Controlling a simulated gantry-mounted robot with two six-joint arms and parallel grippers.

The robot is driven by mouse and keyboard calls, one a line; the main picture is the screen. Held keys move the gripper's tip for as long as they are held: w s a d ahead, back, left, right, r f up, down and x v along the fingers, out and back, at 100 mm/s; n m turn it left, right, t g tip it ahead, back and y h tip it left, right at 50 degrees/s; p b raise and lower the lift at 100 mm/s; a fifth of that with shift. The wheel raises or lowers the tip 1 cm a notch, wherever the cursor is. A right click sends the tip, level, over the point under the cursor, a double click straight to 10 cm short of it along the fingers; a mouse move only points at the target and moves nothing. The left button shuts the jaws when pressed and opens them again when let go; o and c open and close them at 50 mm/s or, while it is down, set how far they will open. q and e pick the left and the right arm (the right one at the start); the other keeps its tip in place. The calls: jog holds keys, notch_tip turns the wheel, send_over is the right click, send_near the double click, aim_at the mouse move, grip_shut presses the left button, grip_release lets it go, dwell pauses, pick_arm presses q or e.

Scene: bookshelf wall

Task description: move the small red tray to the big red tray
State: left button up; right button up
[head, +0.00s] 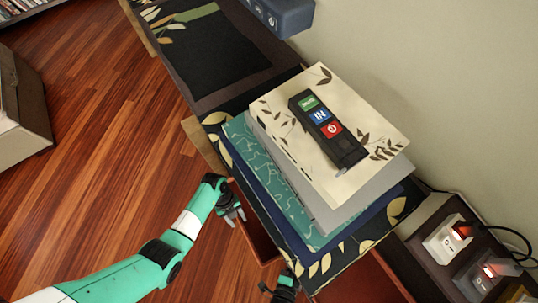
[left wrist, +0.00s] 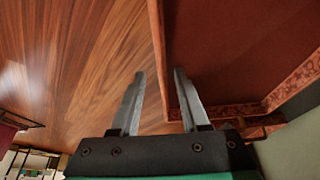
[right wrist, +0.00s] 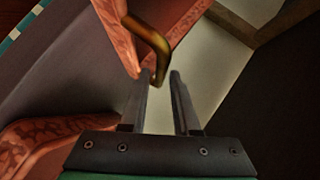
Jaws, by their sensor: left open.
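A red tray (head: 262,246), which looks like the small one, shows partly in the head view beside the shelf; the stacked books hide much of it. My open left gripper (head: 235,216) is at its left edge. In the left wrist view, the tray's wall (left wrist: 158,45) passes between the fingertips; contact cannot be told. A larger red surface, likely the big red tray (head: 362,284), shows at the bottom right. My right gripper (head: 278,292) is low in the head view. In the right wrist view its fingers are apart, close to a brass handle (right wrist: 155,42) on a red wall.
Stacked books (head: 290,190) with a black device (head: 328,130) on top stand on the leaf-patterned shelf. Lit switches (head: 450,240) with cables are at the right. A blue-grey object (head: 283,15) is at the top.

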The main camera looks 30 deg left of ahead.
pick_arm(q)
jog(key=shift+x, duration=0.75)
pick_arm(e)
jog(key=shift+x, duration=0.9)
jog(key=shift+d, duration=0.1)
jog(key=shift+s, duration=0.1)
pick_arm(q)
jog(key=c, duration=0.4)
pick_arm(e)
jog(key=c, duration=0.4)
pick_arm(q)
grip_shut()
pick_arm(e)
grip_shut()
jog(key=shift+r, duration=0.1)
